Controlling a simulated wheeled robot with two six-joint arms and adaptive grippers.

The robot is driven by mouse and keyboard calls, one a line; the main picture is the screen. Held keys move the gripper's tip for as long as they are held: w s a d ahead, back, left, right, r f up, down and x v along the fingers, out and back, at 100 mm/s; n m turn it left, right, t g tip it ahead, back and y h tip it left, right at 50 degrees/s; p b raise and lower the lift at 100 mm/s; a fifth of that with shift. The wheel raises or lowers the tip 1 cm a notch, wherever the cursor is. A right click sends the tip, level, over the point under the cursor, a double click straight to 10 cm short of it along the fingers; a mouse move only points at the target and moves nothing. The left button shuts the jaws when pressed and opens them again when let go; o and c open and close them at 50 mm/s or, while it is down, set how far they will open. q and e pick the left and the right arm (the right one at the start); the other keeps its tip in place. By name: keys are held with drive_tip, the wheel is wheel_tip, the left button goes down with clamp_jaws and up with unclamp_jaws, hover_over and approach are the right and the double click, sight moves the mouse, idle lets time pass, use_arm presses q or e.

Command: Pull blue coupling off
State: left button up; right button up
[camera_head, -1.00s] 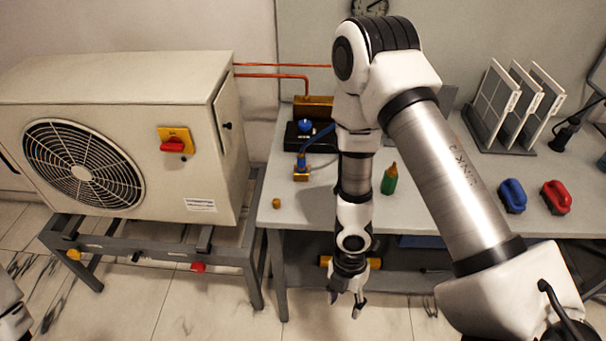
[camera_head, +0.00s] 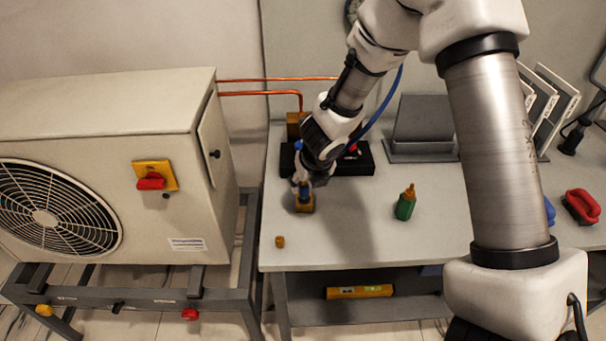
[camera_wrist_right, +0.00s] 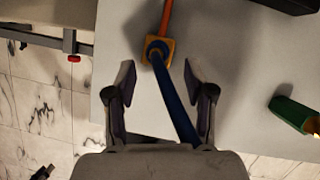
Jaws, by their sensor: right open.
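The blue coupling (camera_wrist_right: 157,50) sits on a small brass block (camera_wrist_right: 171,43) on the bench. A blue hose (camera_wrist_right: 174,100) runs from it back between my fingers in the right wrist view. In the head view the coupling (camera_head: 303,188) is partly hidden by my gripper above the brass block (camera_head: 304,207). My right gripper (camera_head: 304,177) points down at it from above. In the right wrist view the gripper (camera_wrist_right: 158,80) is open, with a finger on each side of the hose and the coupling just beyond the tips. My left gripper is out of view.
A black gauge base (camera_head: 360,164) lies behind my gripper. A large beige fan unit (camera_head: 110,110) stands at left. The bench front is mostly clear.

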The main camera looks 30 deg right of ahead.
sight(305, 185)
drive_tip(key=x, duration=0.5)
drive_tip(key=shift+w+b, duration=0.4)
drive_tip(key=shift+w, duration=0.05)
drive_tip(key=shift+w+f, duration=0.15)
drive_tip(key=shift+w, duration=0.05)
drive_tip(key=shift+s+r, duration=0.45)
drive_tip(key=shift+s, duration=0.05)
drive_tip(key=shift+c, duration=0.3)
drive_tip(key=c, duration=0.6)
drive_tip(key=shift+a, duration=0.1)
clamp_jaws()
unclamp_jaws()
drive_tip(key=shift+w, duration=0.1)
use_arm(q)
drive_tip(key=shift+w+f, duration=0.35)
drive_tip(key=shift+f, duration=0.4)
use_arm(e)
clamp_jaws()
